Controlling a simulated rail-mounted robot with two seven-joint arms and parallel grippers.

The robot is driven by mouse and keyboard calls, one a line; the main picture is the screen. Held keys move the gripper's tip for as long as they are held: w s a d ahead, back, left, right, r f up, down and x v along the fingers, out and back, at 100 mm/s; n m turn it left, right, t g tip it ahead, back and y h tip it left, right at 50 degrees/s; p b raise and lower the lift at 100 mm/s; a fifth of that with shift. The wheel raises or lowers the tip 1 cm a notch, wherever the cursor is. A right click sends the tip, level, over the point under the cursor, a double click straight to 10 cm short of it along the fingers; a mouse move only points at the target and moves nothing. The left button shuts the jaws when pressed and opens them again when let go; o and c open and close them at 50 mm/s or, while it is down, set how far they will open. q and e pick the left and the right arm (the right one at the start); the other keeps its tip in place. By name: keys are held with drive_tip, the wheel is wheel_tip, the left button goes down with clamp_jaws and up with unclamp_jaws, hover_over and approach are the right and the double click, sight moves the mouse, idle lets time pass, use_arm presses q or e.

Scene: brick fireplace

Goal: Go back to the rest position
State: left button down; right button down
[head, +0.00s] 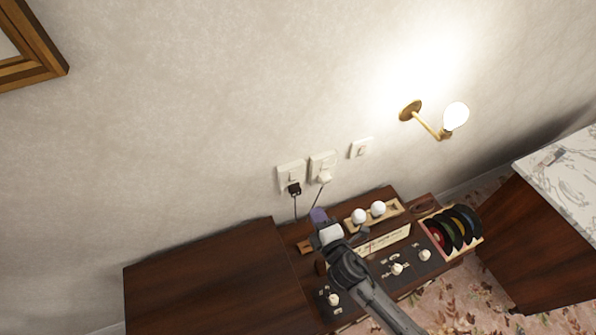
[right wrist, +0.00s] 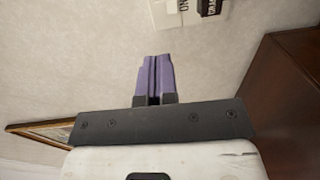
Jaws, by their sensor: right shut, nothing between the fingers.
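My right gripper (head: 318,215) shows in the head view with its arm coming in from the lower right. It is over the back left part of the dark wooden radio cabinet (head: 287,238), close to the wall. In the right wrist view its purple fingers (right wrist: 155,78) are together with nothing between them. They point towards the pale wall, below a white wall plate (right wrist: 177,12). My left gripper is in neither view.
Two wall sockets (head: 291,175) with plugs and cords sit above the cabinet, beside a switch (head: 361,148). A lit wall lamp (head: 455,116) is at upper right. A record rack (head: 470,243) and a marble-topped cabinet (head: 566,165) stand to the right. A dark wooden cabinet (head: 205,285) is at left.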

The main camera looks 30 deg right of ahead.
drive_tip(key=s+d+f+m+g+h, duration=0.2)
drive_tip(key=d+f+m+g+h, duration=0.15)
drive_tip(key=m, duration=0.35)
drive_tip(key=s+a+f+m+g+y+p, duration=0.1)
drive_tip(key=s+a+m+g+y, duration=0.3)
drive_tip(key=s, duration=0.8)
drive_tip(key=s+a+m+g+y, duration=0.2)
drive_tip(key=s+m+g, duration=0.3)
drive_tip(key=s, duration=0.7)
wheel_tip(320, 180, up, 18)
drive_tip(key=n+g+p, duration=0.1)
drive_tip(key=p, duration=1.7)
drive_tip(key=shift+w+a+r+p, duration=0.15)
drive_tip(key=shift+w+p, duration=0.15)
drive_tip(key=shift+w, duration=0.1)
